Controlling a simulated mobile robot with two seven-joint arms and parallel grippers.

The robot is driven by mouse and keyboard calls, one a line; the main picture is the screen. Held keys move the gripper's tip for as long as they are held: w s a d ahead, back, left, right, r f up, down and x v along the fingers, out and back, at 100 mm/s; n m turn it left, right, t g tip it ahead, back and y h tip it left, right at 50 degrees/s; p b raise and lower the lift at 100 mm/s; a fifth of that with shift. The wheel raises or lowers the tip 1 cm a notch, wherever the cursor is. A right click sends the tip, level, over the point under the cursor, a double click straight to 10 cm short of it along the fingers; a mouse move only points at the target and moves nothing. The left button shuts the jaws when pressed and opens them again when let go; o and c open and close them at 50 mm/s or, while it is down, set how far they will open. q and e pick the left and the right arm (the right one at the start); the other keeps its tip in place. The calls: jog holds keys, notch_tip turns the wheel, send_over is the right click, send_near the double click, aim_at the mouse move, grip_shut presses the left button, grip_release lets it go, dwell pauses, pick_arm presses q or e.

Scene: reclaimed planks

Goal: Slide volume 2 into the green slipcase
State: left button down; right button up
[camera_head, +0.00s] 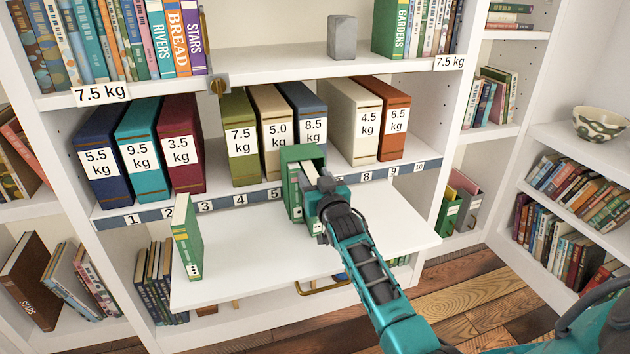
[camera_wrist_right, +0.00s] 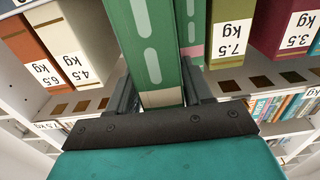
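The green slipcase (camera_head: 305,153) stands upright on the white pull-out board, its open side toward me. A green volume with dots on its spine (camera_head: 294,196) shows at its left side. My right gripper (camera_head: 317,192) is shut on another green volume (camera_wrist_right: 148,45), taken to be volume 2, at the slipcase's open side. My gripper hides much of this volume in the head view, so how far it is inside cannot be told. In the right wrist view it stands between both fingers. Another green volume (camera_head: 187,238) with dots stands alone at the board's left. My left gripper is not in view.
The white board (camera_head: 255,255) is clear between the lone volume and the slipcase. Behind it, a shelf holds weight-labelled binders, among them an olive one (camera_head: 240,155) and an orange one (camera_head: 394,135). A grey block (camera_head: 342,37) sits on the shelf above.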

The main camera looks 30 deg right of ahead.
jog(key=shift+o, duration=0.7)
jog(key=shift+a+f, duration=0.1)
jog(key=shift+f, duration=0.2)
jog(key=shift+s, duration=0.1)
jog(key=p+v, duration=0.3)
jog(key=v, duration=0.9)
jog(key=shift+s, duration=0.4)
jog(key=shift+c, duration=0.4)
